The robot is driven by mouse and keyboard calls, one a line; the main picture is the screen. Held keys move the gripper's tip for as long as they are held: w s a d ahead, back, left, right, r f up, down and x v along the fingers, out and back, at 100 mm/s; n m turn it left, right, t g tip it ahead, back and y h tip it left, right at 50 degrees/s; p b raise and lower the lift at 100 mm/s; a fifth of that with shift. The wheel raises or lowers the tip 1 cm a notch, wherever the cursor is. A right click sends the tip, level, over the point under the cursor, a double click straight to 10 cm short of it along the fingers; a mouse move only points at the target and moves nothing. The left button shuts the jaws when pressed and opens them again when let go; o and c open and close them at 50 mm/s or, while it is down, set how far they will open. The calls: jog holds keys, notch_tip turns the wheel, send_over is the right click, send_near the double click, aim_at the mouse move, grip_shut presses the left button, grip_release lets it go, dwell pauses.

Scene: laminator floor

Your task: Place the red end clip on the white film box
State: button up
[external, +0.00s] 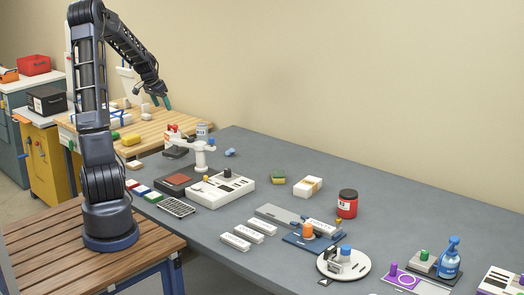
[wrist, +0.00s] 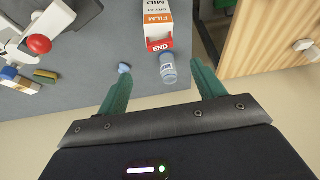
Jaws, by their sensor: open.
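The white film box (wrist: 152,8), with an orange FILM band, is at top centre in the wrist view. A red piece marked END, the red end clip (wrist: 158,44), is at its near end; I cannot tell whether it is seated on the box or only against it. In the external view the box (external: 168,138) is small at the table's far left end, with red (external: 174,128) at its top. My gripper (external: 163,101) is raised above that end, open and empty. In the wrist view its teal fingers (wrist: 162,88) are spread apart, pointing toward the box.
A small labelled bottle (external: 202,130) stands close to the clip, and a blue item (external: 230,152) lies near it. A white stand (external: 199,157) is beside the box. A wooden bench (external: 150,127) adjoins on the left. Several items crowd the grey table's front; its back strip is mostly clear.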

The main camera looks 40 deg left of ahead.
jog(key=s+d+r, duration=0.4)
jog(key=d, duration=0.5)
jog(key=s+d+r+g+y, duration=0.1)
jog(key=s+d+r, duration=0.2)
jog(key=d, duration=0.6)
jog(key=s+d+r, duration=0.4)
jog(key=d, duration=0.4)
jog(key=s+d, duration=0.6)
jog(key=s, duration=0.4)
jog(key=s+d+t+h, duration=0.1)
jog(key=s+d, duration=0.5)
jog(key=s, duration=0.4)
jog(key=shift+r, duration=0.35)
